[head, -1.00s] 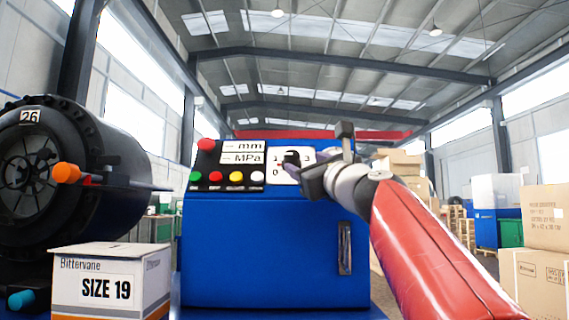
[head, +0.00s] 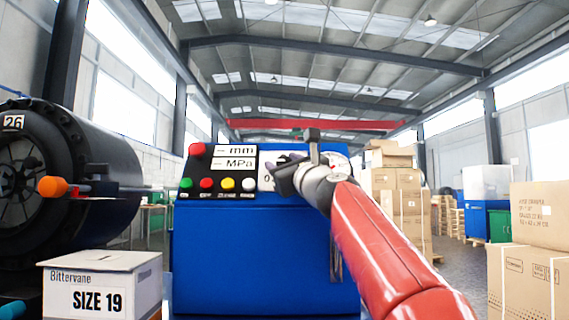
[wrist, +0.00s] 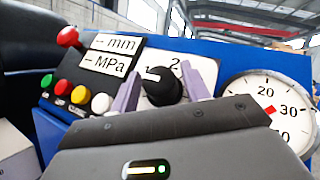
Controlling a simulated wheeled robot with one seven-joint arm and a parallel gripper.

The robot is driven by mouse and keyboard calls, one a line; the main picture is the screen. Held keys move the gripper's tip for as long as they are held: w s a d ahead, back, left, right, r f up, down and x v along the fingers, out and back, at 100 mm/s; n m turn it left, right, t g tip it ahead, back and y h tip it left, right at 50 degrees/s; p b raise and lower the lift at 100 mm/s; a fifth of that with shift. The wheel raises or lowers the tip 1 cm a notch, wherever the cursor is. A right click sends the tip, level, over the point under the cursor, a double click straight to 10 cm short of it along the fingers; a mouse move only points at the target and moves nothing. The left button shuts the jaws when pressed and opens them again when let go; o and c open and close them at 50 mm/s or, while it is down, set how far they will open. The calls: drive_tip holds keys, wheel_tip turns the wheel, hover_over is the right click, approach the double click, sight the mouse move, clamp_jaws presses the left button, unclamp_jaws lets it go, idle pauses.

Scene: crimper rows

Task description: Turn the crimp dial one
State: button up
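The crimp dial (wrist: 164,90) is a black knob on a white plate (wrist: 202,68) in the wrist view. Its white mark points up and left, to the left of the numeral 2; the other numerals there are hidden. My gripper (wrist: 162,78) is open, with one purple finger on each side of the knob. I cannot tell whether either finger touches it. In the head view my gripper (head: 277,172) is at the control panel and covers most of the dial.
Left of the dial are a red knob (head: 197,149), coloured buttons (head: 206,184) and mm/MPa labels. A round gauge (wrist: 268,108) is on the right. The blue cabinet (head: 250,260) stands below. A SIZE 19 box (head: 100,285) and black crimper (head: 95,170) are at left.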

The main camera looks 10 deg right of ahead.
drive_tip(key=c, duration=0.7)
drive_tip(key=shift+r+n+y+p, duration=0.1)
drive_tip(key=shift+n+y+p, duration=0.25)
drive_tip(key=shift+n+y, duration=0.2)
drive_tip(key=n+g+y+p, duration=0.1)
drive_tip(key=n, duration=0.1)
drive_tip(key=n+g+y+p, duration=0.1)
drive_tip(key=n, duration=0.1)
drive_tip(key=shift+d+r+g+y+p, duration=0.15)
drive_tip(key=shift+g+y+p, duration=0.1)
drive_tip(key=shift+g+p, duration=0.15)
drive_tip(key=shift+n+g+y+p, duration=0.9)
drive_tip(key=shift+n+g+p, duration=0.15)
drive_tip(key=shift+n+g, duration=0.55)
drive_tip(key=shift+f+n, duration=0.25)
drive_tip(key=o, duration=1)
drive_tip(key=shift+c, duration=0.2)
